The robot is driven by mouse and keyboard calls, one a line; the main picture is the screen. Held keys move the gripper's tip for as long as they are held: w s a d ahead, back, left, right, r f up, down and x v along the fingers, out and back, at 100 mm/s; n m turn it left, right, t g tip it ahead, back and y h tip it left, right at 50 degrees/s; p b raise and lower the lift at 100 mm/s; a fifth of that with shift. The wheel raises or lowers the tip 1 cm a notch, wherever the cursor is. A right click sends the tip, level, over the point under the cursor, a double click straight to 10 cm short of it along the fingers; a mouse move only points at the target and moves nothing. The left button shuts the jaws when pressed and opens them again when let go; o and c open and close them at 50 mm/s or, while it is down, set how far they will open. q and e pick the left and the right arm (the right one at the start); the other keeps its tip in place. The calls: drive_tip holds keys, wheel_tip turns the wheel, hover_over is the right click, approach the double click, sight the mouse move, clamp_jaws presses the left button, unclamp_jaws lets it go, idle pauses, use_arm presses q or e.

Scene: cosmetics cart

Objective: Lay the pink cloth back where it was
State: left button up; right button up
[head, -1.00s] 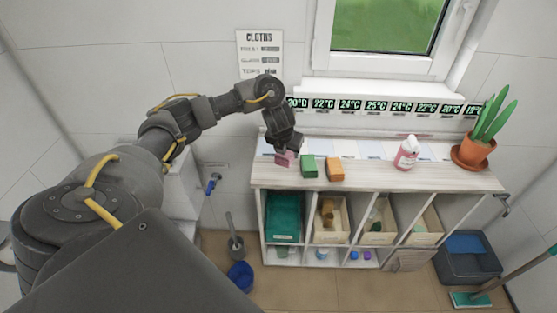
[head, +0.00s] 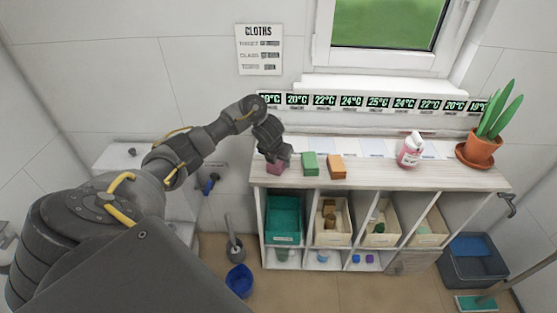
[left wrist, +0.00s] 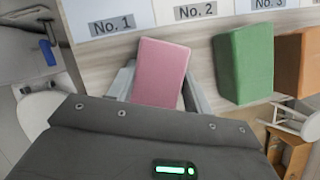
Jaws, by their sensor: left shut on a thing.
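The pink cloth (head: 273,168), a folded block, is at the left end of the shelf top in the head view. It also shows in the left wrist view (left wrist: 160,72), between the fingers of my left gripper (head: 276,160). The gripper is shut on it from above. The cloth is at or just above the wood; I cannot tell if it touches. Behind it lie number cards, No. 1 (left wrist: 110,20) and No. 2 (left wrist: 196,12). A green cloth (head: 310,163) and an orange cloth (head: 337,166) stand to its right. My right gripper is not in view.
The shelf top (head: 375,178) also holds a pink bottle (head: 410,150) and a potted plant (head: 479,150). Bins, including a teal one (head: 284,222), fill the compartments below. A cloths sign (head: 259,50) hangs on the wall.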

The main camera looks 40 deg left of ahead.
use_arm(q)
drive_tip(key=shift+f, duration=0.15)
drive_tip(key=o, duration=0.9)
drive_tip(key=shift+o, duration=0.2)
drive_tip(key=p+v, duration=0.5)
drive_tip(key=v, duration=0.6)
drive_tip(key=shift+s+r+p, duration=0.3)
drive_tip(key=shift+r+p, duration=0.15)
drive_tip(key=shift+r, duration=0.25)
